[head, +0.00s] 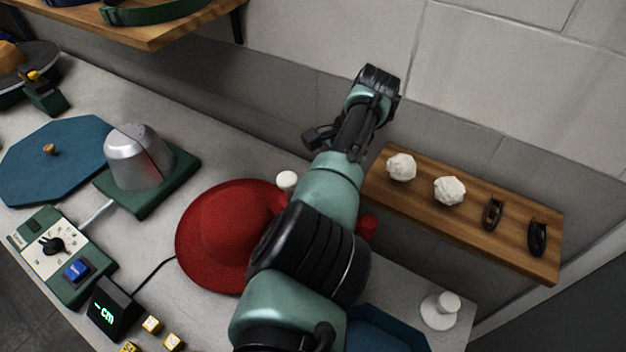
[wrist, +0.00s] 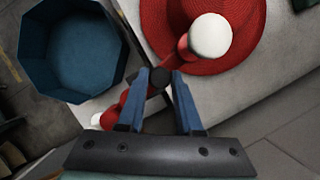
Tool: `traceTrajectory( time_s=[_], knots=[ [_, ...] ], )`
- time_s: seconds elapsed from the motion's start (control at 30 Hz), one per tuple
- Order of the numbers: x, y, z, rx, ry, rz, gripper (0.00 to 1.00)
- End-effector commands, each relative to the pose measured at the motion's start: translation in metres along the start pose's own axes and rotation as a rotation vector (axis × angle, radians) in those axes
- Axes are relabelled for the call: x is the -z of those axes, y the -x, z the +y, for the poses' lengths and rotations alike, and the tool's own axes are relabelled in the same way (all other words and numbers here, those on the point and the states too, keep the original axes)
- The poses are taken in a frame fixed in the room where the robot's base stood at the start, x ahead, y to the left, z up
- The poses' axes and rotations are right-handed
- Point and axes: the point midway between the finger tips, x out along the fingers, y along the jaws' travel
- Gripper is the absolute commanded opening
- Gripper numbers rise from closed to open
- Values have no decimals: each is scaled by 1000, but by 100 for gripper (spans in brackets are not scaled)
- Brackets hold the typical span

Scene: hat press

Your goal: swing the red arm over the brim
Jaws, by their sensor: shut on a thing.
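The red hat (head: 213,234) lies on the grey table with its wide brim flat; my arm covers its right side. In the wrist view the hat (wrist: 235,58) is at the top. The red arm (wrist: 182,55) runs diagonally from lower left to a white cap (wrist: 210,36). That cap overlaps the brim in this view; its height above it cannot be told. In the head view a white cap (head: 287,180) shows at the brim's far edge. My arm hides the fingers in the head view.
A blue octagonal tray (wrist: 70,50) stands left of the red arm in the wrist view. A white stand (head: 439,311) is at the table's right end. A wooden shelf (head: 462,218) is on the wall. A silver dome (head: 137,160) and control box (head: 62,254) stand left of the hat.

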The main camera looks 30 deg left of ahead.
Motion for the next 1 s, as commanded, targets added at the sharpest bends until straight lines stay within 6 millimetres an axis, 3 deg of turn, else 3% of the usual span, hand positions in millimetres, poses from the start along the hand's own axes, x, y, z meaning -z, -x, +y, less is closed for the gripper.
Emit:
traceTrajectory(
  time_s=[0.3, 0.8, 0.83, 0.9, 1.0],
  knots=[
    [-4, -1, 4, -36, 98, -3, 0],
    [-5, -1, 4, -43, 110, -4, 0],
    [-5, -1, 4, -43, 110, -4, 38],
    [-4, -1, 4, -43, 110, -3, 46],
    [-4, -1, 5, -43, 110, -2, 46]
  ],
)
